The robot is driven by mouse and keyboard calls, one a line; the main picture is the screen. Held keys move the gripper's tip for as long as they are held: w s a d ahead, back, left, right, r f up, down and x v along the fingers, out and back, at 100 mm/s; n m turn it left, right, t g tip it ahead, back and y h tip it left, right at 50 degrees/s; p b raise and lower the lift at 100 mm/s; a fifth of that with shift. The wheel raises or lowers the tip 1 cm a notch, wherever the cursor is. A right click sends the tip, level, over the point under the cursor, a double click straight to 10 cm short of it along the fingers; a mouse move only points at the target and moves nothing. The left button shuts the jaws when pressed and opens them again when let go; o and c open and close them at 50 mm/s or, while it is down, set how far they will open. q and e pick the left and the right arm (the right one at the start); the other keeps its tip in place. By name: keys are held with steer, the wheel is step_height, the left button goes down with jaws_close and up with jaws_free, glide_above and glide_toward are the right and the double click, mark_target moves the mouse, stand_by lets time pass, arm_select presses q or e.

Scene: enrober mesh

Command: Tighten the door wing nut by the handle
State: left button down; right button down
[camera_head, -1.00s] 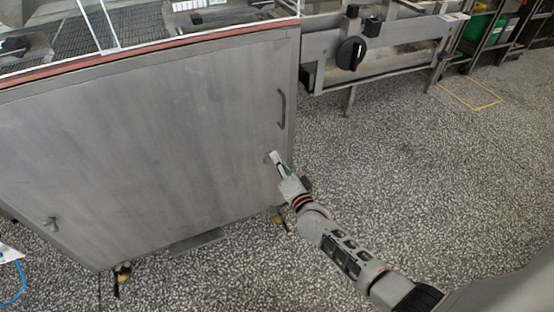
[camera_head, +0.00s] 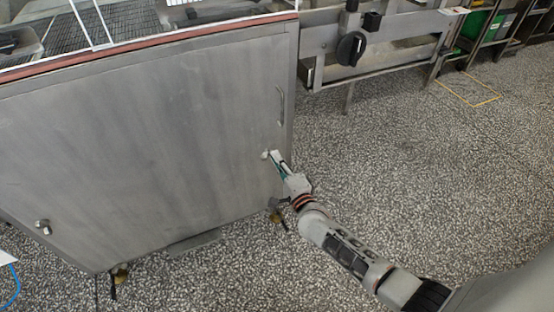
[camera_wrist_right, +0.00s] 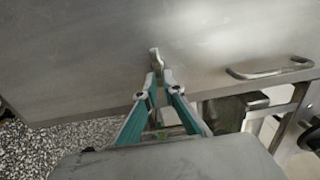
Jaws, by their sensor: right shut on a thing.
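The steel cabinet door (camera_head: 150,140) fills the left of the head view. The wing nut by the handle (camera_head: 265,154) is a small pale metal piece near the door's right edge, below the door handle (camera_head: 281,105). My right gripper (camera_head: 273,157) reaches it from the lower right. In the right wrist view, the wing nut (camera_wrist_right: 154,57) stands up between the converged fingertips of my right gripper (camera_wrist_right: 158,80), which is shut on it. The fingers partly hide its lower part. The handle (camera_wrist_right: 268,68) lies to the right there. My left gripper is not in view.
A second wing nut (camera_head: 43,226) sits at the door's lower left. A frame with a black knob (camera_head: 351,48) stands right of the cabinet. Speckled floor (camera_head: 420,180) is open at the right. A caster (camera_head: 120,270) shows under the cabinet.

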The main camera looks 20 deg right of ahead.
stand_by(0.3)
steer(key=c, duration=2.2)
jaws_free()
steer(key=shift+o, duration=0.2)
steer(key=shift+s, duration=0.1)
steer(key=s, duration=1.2)
steer(key=shift+d, duration=0.2)
steer(key=shift+w, duration=0.1)
